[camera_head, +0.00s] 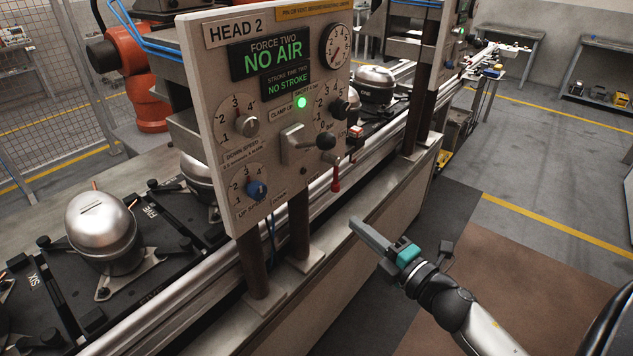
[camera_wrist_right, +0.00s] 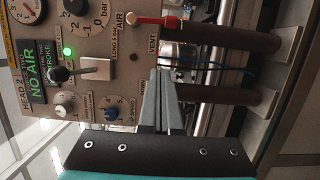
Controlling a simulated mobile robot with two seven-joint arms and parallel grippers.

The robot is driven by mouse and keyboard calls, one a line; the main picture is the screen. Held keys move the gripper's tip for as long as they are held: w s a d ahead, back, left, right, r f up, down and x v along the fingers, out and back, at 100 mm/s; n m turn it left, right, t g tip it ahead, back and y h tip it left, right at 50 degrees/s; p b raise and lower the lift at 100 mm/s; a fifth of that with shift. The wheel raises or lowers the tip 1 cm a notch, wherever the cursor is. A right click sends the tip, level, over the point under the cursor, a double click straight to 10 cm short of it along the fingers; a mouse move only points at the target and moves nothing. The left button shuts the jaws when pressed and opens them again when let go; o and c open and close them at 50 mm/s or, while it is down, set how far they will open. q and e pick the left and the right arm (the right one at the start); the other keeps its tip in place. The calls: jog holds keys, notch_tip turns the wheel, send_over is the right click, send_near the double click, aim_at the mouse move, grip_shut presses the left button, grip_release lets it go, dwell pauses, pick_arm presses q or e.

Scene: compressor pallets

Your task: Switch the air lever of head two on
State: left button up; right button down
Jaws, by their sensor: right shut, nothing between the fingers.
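The HEAD 2 panel (camera_head: 225,70) stands at centre in the head view, with its display reading NO AIR. The red-handled air lever (camera_head: 336,178) hangs straight down at the panel's lower right edge. In the right wrist view the panel is turned sideways, and the red lever (camera_wrist_right: 172,23) shows near the AIR and VENT labels. My right gripper (camera_head: 354,222) is shut and empty, below and to the right of the lever in the head view, apart from it. Its fingers show in the right wrist view (camera_wrist_right: 160,75). My left gripper is not in view.
A black-knobbed clamp lever (camera_head: 322,141) and dial knobs sit on the panel near the red lever. A green lamp (camera_head: 301,102) is lit. Two dark posts (camera_head: 299,222) hold up the panel. Silver compressors (camera_head: 103,228) stand on the line. Floor to the right is clear.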

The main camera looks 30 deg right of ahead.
aim_at(336, 192)
jog(key=shift+a+r, duration=0.1)
jog(key=shift+r, duration=0.2)
jog(key=w, duration=0.3)
jog(key=w+d, duration=0.1)
jog(key=w, duration=0.7)
jog(key=shift+d, duration=0.15)
jog(key=shift+w+d, duration=0.25)
jog(key=shift+d, duration=0.2)
